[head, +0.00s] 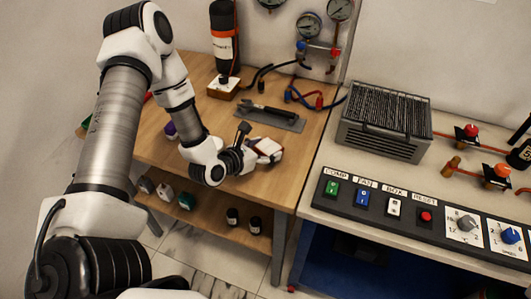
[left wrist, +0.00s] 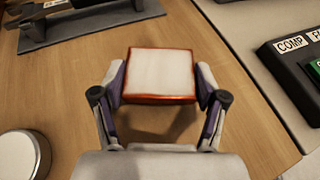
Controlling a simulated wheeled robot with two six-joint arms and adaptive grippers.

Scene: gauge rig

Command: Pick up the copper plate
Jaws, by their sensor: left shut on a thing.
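The copper plate (left wrist: 160,75) is a square piece with a pale, bright top and orange-copper edges. In the left wrist view it sits between the two fingers of my left gripper (left wrist: 160,98), which are shut on its left and right sides. A shadow falls on the wood below it; how far it is above the table I cannot tell. In the head view my left gripper (head: 264,151) is over the right part of the wooden table, and the plate is mostly hidden by the fingers. My right gripper does not show.
The wooden table (head: 210,120) holds a dark tray with a tool (head: 270,118) behind the gripper and a black bottle (head: 224,45) at the back. A round silver lid (left wrist: 20,158) is at lower left. To the right stand a button panel (head: 400,210) and a grey heater (head: 385,120).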

